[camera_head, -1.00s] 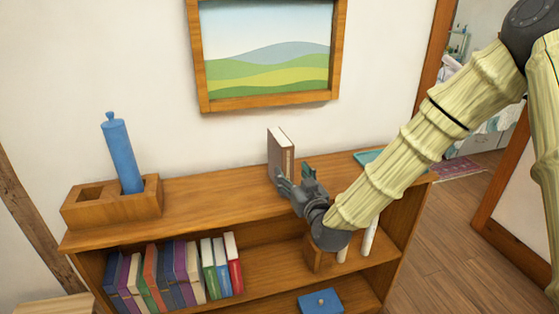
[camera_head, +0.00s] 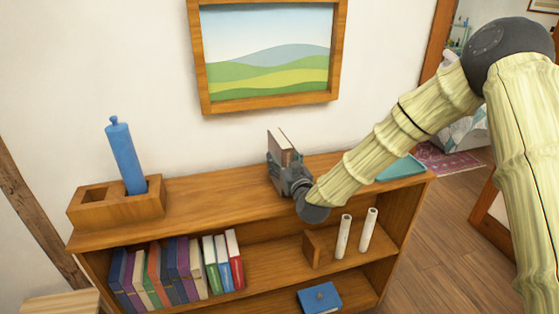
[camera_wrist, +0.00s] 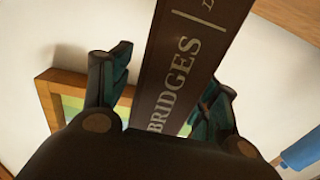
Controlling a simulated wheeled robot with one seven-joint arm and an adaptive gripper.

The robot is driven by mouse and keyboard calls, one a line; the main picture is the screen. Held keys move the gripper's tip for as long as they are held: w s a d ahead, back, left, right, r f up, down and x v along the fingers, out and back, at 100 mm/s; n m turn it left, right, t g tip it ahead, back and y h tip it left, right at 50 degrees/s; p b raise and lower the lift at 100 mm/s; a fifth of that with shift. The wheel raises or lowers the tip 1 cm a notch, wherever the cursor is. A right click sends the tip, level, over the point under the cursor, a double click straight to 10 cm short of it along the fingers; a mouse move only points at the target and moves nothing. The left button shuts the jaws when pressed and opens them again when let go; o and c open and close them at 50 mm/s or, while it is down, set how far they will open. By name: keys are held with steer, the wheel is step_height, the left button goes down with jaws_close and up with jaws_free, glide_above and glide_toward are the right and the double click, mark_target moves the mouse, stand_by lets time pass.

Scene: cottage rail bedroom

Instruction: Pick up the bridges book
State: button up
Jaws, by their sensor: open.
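The bridges book (camera_head: 275,146) stands upright on top of the wooden shelf unit, near the wall. It is brown, and its dark spine with the word BRIDGES shows in the wrist view (camera_wrist: 180,70). My gripper (camera_head: 283,160) is at the book, with one finger on each side of the spine in the wrist view (camera_wrist: 165,95). The jaws are open, and a gap shows between the book and the left finger; the right finger is close to the spine. The gripper hides the lower part of the book in the head view.
A wooden holder (camera_head: 90,212) with a blue cylinder (camera_head: 124,155) stands on the left of the shelf top (camera_head: 215,190). A teal tray (camera_head: 402,168) lies on the right. Several books (camera_head: 165,275) and two white candles (camera_head: 343,237) stand on the shelf below. A framed picture (camera_head: 208,107) hangs above.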

steer(key=c, duration=1.3)
steer(key=shift+w+r, duration=0.1)
